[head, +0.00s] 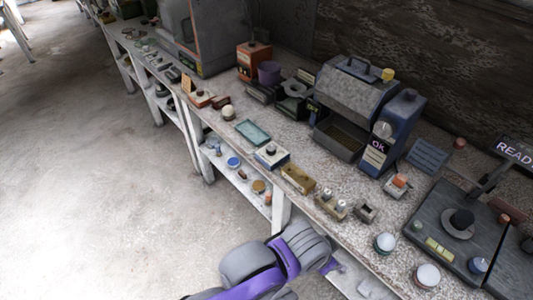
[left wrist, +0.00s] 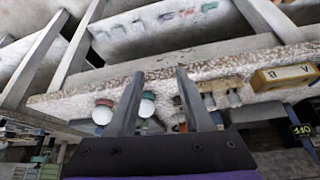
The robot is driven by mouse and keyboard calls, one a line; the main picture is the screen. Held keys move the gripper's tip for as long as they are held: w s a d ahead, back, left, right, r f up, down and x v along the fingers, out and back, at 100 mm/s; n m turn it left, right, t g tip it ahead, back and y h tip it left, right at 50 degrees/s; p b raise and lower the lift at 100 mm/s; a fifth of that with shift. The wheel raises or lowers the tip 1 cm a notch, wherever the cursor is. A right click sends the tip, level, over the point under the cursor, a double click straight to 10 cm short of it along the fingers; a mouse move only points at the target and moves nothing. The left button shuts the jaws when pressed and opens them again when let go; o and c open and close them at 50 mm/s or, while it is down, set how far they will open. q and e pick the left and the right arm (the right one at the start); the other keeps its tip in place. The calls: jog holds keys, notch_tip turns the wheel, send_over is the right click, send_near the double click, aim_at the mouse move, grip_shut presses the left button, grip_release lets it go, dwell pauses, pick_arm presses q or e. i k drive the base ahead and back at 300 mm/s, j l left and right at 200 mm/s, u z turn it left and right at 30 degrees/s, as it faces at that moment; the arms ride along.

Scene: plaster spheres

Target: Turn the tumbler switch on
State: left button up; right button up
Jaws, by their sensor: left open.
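A small tan box with two upright pale-tipped pegs (head: 331,204) stands near the bench's front edge and may be the tumbler switch; its lever position is too small to tell. It seems to show in the left wrist view (left wrist: 222,99), right of the fingers. A small sign (left wrist: 301,130) reads OFF. My left gripper (left wrist: 160,73) is open and empty near the bench edge, its fingers apart. My right gripper is out of view.
A small grey block (head: 365,212), lidded jars (head: 384,243) and a blue-white box with a black knob (head: 271,155) stand along the bench front. A dark panel (head: 440,215) lies right. The floor (head: 90,200) is clear.

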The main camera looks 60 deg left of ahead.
aim_at(271, 149)
jog(key=u, duration=2)
